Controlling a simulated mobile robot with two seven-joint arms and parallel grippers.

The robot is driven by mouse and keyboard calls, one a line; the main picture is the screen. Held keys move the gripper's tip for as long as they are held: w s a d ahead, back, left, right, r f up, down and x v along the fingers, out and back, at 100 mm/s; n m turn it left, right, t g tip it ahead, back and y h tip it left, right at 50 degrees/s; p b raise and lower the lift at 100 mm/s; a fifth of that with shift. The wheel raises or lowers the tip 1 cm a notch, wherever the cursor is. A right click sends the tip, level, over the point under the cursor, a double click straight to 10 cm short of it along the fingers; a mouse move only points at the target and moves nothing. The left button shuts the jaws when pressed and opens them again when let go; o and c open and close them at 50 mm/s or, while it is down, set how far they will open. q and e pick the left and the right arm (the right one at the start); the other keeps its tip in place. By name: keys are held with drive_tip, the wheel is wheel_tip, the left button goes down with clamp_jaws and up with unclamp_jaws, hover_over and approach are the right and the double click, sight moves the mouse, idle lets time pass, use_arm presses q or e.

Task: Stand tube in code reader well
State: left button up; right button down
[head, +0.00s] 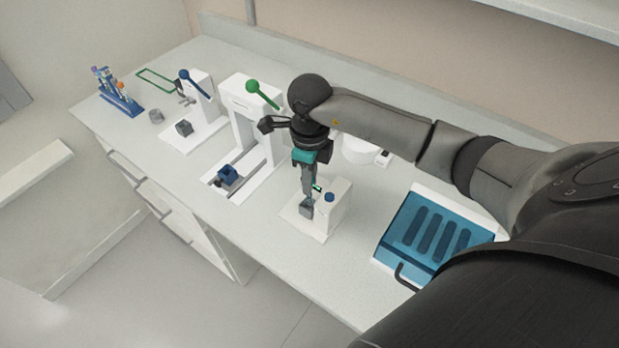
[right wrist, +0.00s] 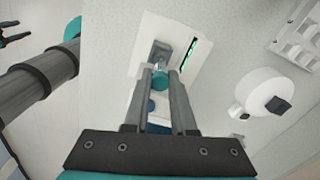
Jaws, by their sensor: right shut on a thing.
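The code reader (head: 335,207) is a white block on a base plate, with a green-lit display and a blue button. Its small grey well (head: 306,208) is at the front; the well also shows in the right wrist view (right wrist: 158,50). My right gripper (head: 307,194) points down over the well and is shut on the tube (right wrist: 160,76). In the right wrist view the tube's teal end sits between the fingertips, beside the well. The fingers hide the rest, and I cannot tell how deep it is in the well. A dark arm and claw at that view's left edge may be my left gripper (right wrist: 14,33).
A blue slotted tray (head: 430,232) with a dark handle lies to the right. A white round device (head: 360,150) stands behind the reader. A green-knobbed press (head: 243,108), a blue-knobbed device (head: 200,90) and a tube rack (head: 120,98) stand to the left.

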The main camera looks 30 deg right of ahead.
drive_tip(key=shift+f, duration=0.25)
drive_tip(key=shift+f+b, duration=0.35)
drive_tip(key=shift+b, duration=0.25)
drive_tip(key=shift+f, duration=0.2)
drive_tip(key=shift+f+b, duration=0.45)
drive_tip(key=shift+b, duration=0.1)
drive_tip(key=c, duration=0.7)
unclamp_jaws()
drive_tip(key=shift+o, duration=0.2)
drive_tip(key=shift+r, duration=0.1)
wheel_tip(320, 180, up, 15)
